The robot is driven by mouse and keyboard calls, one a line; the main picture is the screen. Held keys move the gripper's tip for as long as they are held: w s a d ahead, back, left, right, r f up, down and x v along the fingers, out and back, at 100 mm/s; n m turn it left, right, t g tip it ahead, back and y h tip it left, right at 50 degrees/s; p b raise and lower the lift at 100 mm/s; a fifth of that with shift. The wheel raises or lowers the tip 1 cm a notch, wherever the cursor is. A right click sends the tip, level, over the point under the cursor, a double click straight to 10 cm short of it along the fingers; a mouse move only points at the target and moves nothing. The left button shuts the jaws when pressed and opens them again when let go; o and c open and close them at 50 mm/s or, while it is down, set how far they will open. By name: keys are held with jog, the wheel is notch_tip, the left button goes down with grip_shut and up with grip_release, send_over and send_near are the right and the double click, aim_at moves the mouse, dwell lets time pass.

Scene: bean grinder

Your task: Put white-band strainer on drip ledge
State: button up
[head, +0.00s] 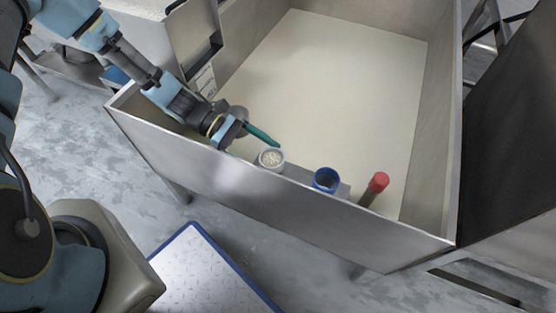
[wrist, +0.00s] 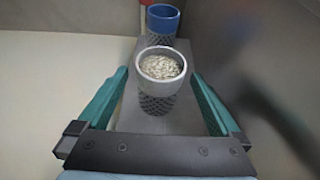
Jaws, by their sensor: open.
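The white-band strainer (head: 271,159) is a small mesh cup with a pale rim, holding pale granules. In the wrist view, the strainer (wrist: 162,68) stands upright on a narrow grey ledge (wrist: 128,115). In the head view, this ledge (head: 300,173) runs along the inside of the basin's front wall. My gripper (head: 260,151) is open beside the strainer. In the wrist view, its teal fingers (wrist: 160,74) lie left and right of the strainer, with gaps on both sides. No contact shows. I cannot tell whether this ledge is the drip ledge.
A blue-rimmed strainer (head: 326,180) stands farther along the ledge, close behind the white-band one in the wrist view. A red-topped item (head: 378,183) stands to its right. The metal front wall (head: 250,185) is close to my gripper. The basin floor (head: 330,80) is clear.

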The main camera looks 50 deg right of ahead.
jog(key=w+a, duration=0.2)
jog(key=w, duration=0.5)
jog(key=shift+w+a, duration=0.2)
jog(key=shift+a, duration=0.05)
